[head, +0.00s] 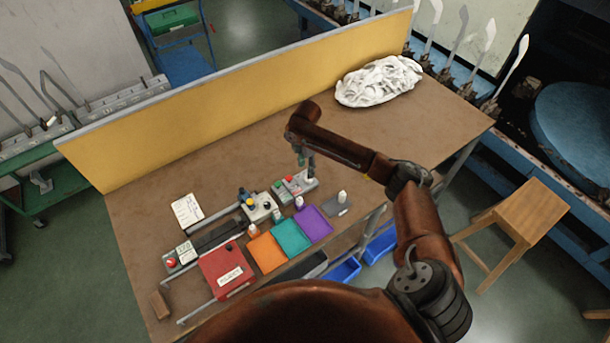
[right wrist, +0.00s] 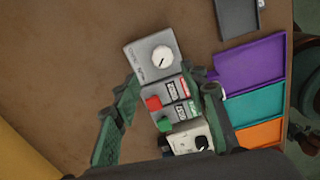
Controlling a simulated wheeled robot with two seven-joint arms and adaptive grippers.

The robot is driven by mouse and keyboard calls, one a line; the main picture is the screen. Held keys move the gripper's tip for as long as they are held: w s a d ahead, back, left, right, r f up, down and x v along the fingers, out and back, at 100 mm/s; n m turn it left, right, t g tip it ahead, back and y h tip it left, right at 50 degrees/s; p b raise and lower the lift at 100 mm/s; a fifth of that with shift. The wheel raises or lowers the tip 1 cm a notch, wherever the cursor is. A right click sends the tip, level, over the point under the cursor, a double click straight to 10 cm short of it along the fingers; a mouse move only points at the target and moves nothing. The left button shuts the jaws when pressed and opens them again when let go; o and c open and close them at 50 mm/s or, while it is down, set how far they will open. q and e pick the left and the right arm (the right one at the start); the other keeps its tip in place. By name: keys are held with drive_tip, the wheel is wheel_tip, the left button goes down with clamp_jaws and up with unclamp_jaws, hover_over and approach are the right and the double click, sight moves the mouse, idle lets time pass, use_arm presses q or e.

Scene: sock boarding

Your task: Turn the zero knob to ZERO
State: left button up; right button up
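A round white knob (right wrist: 162,57) with a short dark mark sits on a grey box (right wrist: 140,54) in the right wrist view. Small lettering on the box is too blurred to read, and I cannot tell the exact setting. The same knob (head: 309,177) shows in the head view at the right end of the row of control boxes. My right gripper (right wrist: 173,86) is open with its green fingers apart, over the red and green buttons beside the knob's box. In the head view my right gripper (head: 305,159) hangs above the boxes, touching nothing that I can see. My left gripper is out of view.
Red (right wrist: 153,103) and green (right wrist: 164,125) buttons and a box with a black knob (right wrist: 203,143) are close by. Purple (head: 313,224), teal (head: 292,237) and orange (head: 267,252) trays lie in front. A white heap (head: 378,80) lies at the back right; the middle back is clear.

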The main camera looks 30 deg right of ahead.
drive_tip(key=f, duration=0.5)
drive_tip(key=shift+s+d+f, duration=0.15)
drive_tip(key=shift+s+d, duration=0.15)
drive_tip(key=shift+d, duration=0.1)
drive_tip(key=shift+f, duration=0.4)
drive_tip(key=c, duration=0.6)
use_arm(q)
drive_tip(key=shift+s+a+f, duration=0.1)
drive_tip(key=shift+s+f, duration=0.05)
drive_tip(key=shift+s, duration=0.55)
use_arm(e)
clamp_jaws()
